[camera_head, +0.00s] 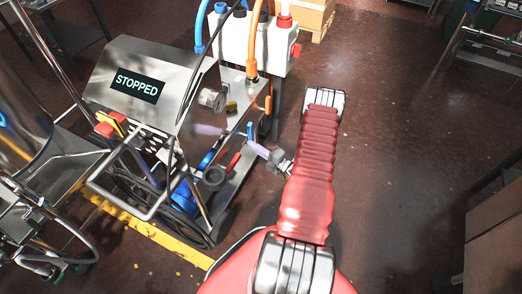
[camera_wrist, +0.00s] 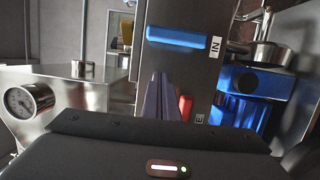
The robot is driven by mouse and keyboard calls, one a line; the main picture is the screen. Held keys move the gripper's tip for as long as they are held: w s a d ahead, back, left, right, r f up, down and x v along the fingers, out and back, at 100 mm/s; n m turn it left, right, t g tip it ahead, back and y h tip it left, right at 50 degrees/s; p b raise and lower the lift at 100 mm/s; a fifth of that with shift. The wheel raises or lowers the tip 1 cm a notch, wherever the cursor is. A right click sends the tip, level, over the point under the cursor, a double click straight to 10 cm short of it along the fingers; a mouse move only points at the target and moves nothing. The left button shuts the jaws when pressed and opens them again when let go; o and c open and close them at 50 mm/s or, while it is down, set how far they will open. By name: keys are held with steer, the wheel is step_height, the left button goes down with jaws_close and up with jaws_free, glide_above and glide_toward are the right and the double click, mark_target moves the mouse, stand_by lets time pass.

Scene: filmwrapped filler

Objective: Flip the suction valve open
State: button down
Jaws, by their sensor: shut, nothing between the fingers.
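A blue lever handle (camera_wrist: 180,38) lies crosswise on a grey metal panel (camera_wrist: 190,65) in the wrist view, beside a label reading IN. A small blue lever (camera_head: 250,131) shows in the head view near my gripper and looks like the same one. No label names the suction valve. A red handle (camera_wrist: 185,107) stands just right of my gripper's fingers and is partly hidden; it also shows in the head view (camera_head: 233,163). My gripper (camera_head: 251,147) is shut and empty, close to both handles. Its purple-grey fingers (camera_wrist: 160,97) show in the wrist view; contact cannot be told.
The steel machine has a display (camera_head: 137,85) reading STOPPED and a red button (camera_head: 104,130). A tubular guard (camera_head: 140,180) and a blue housing (camera_wrist: 250,95) are close by. A gauge (camera_wrist: 28,101) sits left. Hoses rise behind. The floor at right is open.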

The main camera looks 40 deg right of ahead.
mark_target(252, 135)
steer(key=w+d, duration=0.1)
steer(key=w, duration=0.2)
steer(key=w+d, duration=0.1)
steer(key=shift+w+d, duration=0.15)
steer(key=shift+d, duration=0.15)
steer(key=shift+w+d, duration=0.15)
steer(key=shift+d, duration=0.25)
